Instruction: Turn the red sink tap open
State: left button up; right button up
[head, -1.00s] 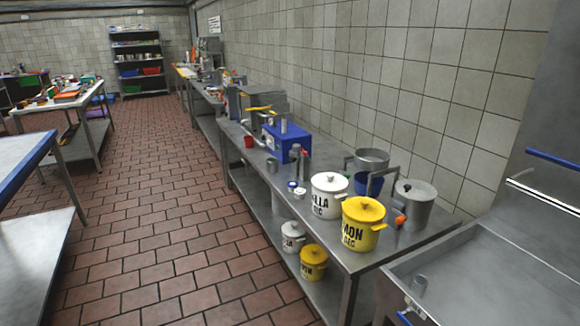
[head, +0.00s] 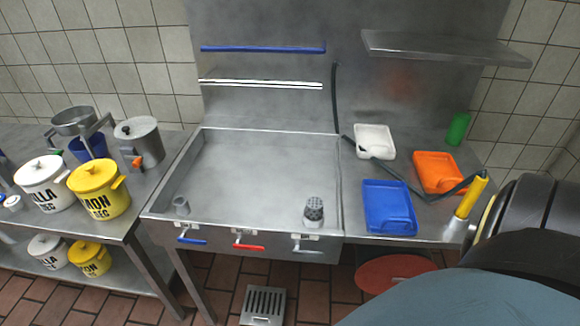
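The sink (head: 262,160) is a wide shallow steel basin in the middle of the head view. On its front face a red tap handle (head: 248,246) sits at the centre, lying roughly horizontal. A blue tap handle (head: 192,240) is to its left and a grey handle (head: 307,249) to its right. Large dark and blue-grey rounded parts, which seem to be mine, fill the lower right corner. Neither of my grippers shows.
Yellow and white lidded pots (head: 99,188) stand on the steel table at left. Blue (head: 389,222), white (head: 375,137) and orange (head: 437,166) trays lie on the right counter, with a yellow-handled sprayer (head: 471,197). A floor drain (head: 263,306) lies below the sink. Floor shows in front.

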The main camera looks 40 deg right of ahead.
aim_at(237, 245)
jog(key=z, duration=1)
jog(key=k, duration=1.2)
jog(key=u, duration=0.7)
jog(key=i, duration=1.5)
jog(key=z, duration=0.8)
